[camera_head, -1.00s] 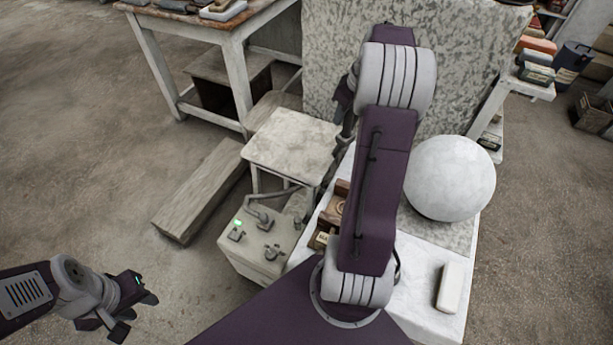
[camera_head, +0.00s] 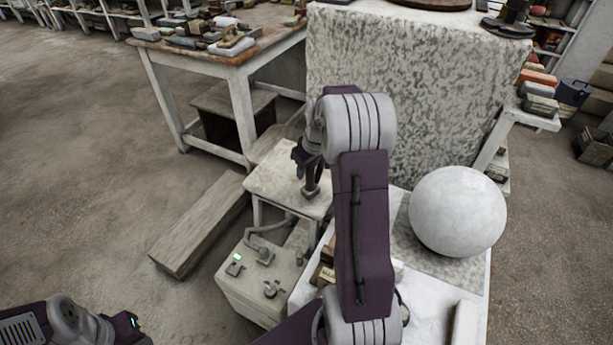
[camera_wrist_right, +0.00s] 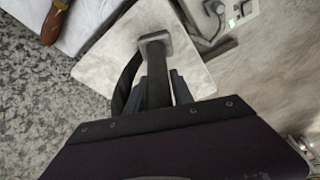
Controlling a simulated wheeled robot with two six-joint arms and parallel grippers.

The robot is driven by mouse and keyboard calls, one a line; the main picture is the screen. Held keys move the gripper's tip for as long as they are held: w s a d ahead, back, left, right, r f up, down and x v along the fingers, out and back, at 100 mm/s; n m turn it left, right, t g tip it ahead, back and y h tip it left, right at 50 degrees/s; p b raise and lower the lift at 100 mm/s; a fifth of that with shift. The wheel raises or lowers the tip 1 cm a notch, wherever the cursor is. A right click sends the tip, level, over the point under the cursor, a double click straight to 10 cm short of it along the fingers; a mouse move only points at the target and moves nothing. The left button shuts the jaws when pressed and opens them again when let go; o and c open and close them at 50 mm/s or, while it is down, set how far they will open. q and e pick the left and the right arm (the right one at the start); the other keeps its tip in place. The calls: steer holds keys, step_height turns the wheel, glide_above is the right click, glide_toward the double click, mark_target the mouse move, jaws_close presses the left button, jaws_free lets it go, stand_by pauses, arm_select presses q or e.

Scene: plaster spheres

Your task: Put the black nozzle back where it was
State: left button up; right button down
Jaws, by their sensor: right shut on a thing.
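My right gripper (camera_head: 305,166) is over the small pale stool (camera_head: 262,182), shut on the black nozzle (camera_head: 311,186). In the right wrist view the dark nozzle (camera_wrist_right: 178,82) runs from between the fingers to a flat, squarish end over the pale stool top (camera_wrist_right: 205,85). I cannot tell whether that end touches the top. My left gripper (camera_head: 138,330) is at the bottom left, partly cut off, away from the stool; its jaw opening is unclear.
A grey machine box (camera_head: 262,290) with a hose and green light stands in front of the stool. A white sphere (camera_head: 457,211) sits on the stone slab to the right. A wooden beam (camera_head: 198,228) lies on the floor left. A speckled block (camera_head: 405,95) rises behind.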

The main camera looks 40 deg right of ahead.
step_height(320, 180, down, 2)
steer(key=shift+f, duration=0.1)
arm_select(q)
steer(key=shift+f, duration=0.45)
arm_select(e)
steer(key=shift+w, duration=0.1)
steer(key=shift+f, duration=0.15)
steer(key=c, duration=1.1)
jaws_free()
arm_select(q)
step_height(320, 180, up, 3)
steer(key=p, duration=0.3)
steer(key=shift+r, duration=0.1)
arm_select(e)
steer(key=v, duration=1.2)
